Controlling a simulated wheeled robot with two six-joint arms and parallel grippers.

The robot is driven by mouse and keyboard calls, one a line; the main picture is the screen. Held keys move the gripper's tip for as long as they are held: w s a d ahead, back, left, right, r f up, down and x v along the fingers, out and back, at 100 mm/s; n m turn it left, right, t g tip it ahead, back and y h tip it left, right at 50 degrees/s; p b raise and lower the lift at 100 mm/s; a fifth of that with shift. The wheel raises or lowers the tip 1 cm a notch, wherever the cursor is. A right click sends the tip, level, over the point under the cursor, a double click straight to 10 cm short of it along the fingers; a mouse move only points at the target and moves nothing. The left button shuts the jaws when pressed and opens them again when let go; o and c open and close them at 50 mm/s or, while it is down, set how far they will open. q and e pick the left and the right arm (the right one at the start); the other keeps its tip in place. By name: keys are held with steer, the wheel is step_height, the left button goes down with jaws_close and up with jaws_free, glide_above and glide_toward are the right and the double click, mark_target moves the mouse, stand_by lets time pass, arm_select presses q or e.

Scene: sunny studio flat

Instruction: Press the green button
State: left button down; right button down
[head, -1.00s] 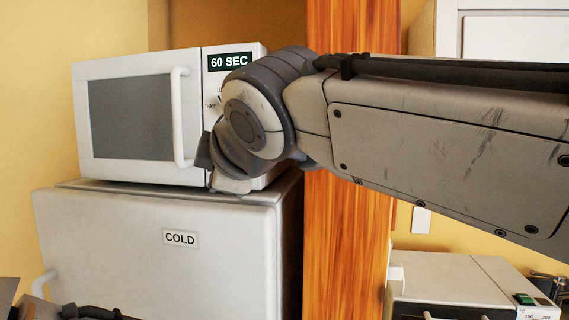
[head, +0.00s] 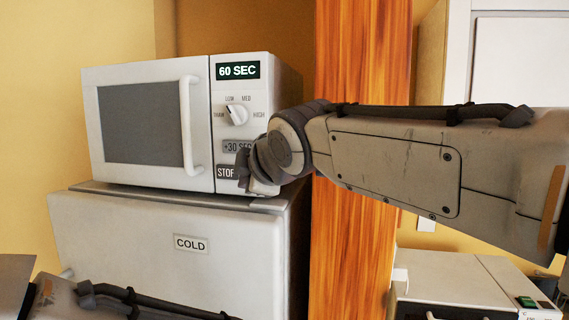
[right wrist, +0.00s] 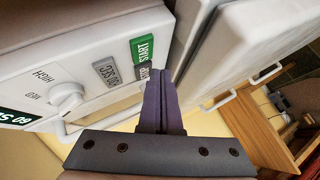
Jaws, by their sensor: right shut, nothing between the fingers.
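The green button is marked START (right wrist: 143,48) and sits on the control panel of the white microwave (head: 92,160). In the head view my right gripper and wrist hide it. My right gripper (head: 246,172) is at the lower right of the panel, beside the STOP button (head: 225,172). In the right wrist view its fingers (right wrist: 158,76) are shut and empty. Their tips overlap the STOP button beside the green one; I cannot tell whether they touch the panel. Of my left arm only links show at the bottom left of the head view.
The panel also has a dial (head: 236,115), a grey +30 SEC button (head: 237,147) and a 60 SEC display (head: 238,70). The microwave stands on a white fridge marked COLD (head: 130,245). A wooden post (head: 350,240) is to the right. A white appliance (head: 455,278) has a green switch (head: 526,301).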

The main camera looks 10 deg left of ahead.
steer(key=shift+w, duration=0.65)
steer(key=shift+p, duration=0.3)
stand_by(1.3)
steer(key=shift+w, duration=0.45)
